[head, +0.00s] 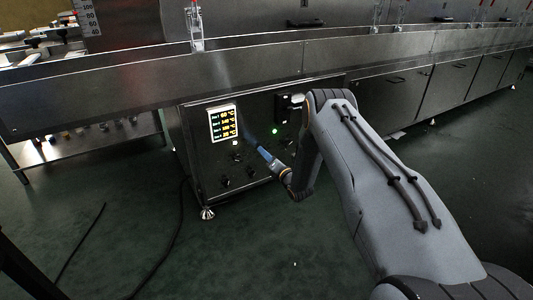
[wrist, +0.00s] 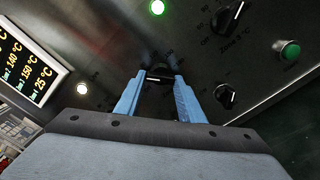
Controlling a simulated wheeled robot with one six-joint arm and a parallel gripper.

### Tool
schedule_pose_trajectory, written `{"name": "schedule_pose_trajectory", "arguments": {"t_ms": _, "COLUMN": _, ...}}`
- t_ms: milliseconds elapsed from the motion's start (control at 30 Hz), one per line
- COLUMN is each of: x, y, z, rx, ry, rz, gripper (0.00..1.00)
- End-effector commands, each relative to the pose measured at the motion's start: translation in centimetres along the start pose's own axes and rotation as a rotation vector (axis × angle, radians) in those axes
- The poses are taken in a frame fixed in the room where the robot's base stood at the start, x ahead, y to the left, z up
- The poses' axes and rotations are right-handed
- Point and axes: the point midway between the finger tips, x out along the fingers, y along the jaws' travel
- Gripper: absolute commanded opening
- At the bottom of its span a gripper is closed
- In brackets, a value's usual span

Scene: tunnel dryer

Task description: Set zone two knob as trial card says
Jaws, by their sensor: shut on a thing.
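My gripper (head: 260,151) reaches to the front of the dark control panel (head: 205,175). In the wrist view its two blue fingers (wrist: 159,79) are shut on a black knob (wrist: 157,71) with a white pointer line. The fingers hide part of this knob's scale, and its name label cannot be read. Another black knob (wrist: 229,17), up and to the right, is labelled Zone 3 °C. A lit display (head: 222,123) on the panel shows several yellow temperature lines; 140 °C, 150 °C and 25 °C can be read on it in the wrist view (wrist: 22,65). I cannot make out a trial card.
Another black knob (wrist: 226,95) sits just right of the gripper. A green button (wrist: 287,50) and a lit green lamp (wrist: 157,7) are nearby. A long metal conveyor (head: 130,80) runs above the panel. A dark cable (head: 165,240) lies on the open green floor.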

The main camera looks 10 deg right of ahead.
Motion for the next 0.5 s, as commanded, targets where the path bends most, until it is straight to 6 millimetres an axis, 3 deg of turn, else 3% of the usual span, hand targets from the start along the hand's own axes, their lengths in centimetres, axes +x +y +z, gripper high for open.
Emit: {"name": "schedule_pose_trajectory", "arguments": {"t_ms": 500, "x": -0.1, "y": -0.19, "z": -0.02, "rx": -0.309, "ry": 0.001, "rz": -0.003, "gripper": 0.13}}
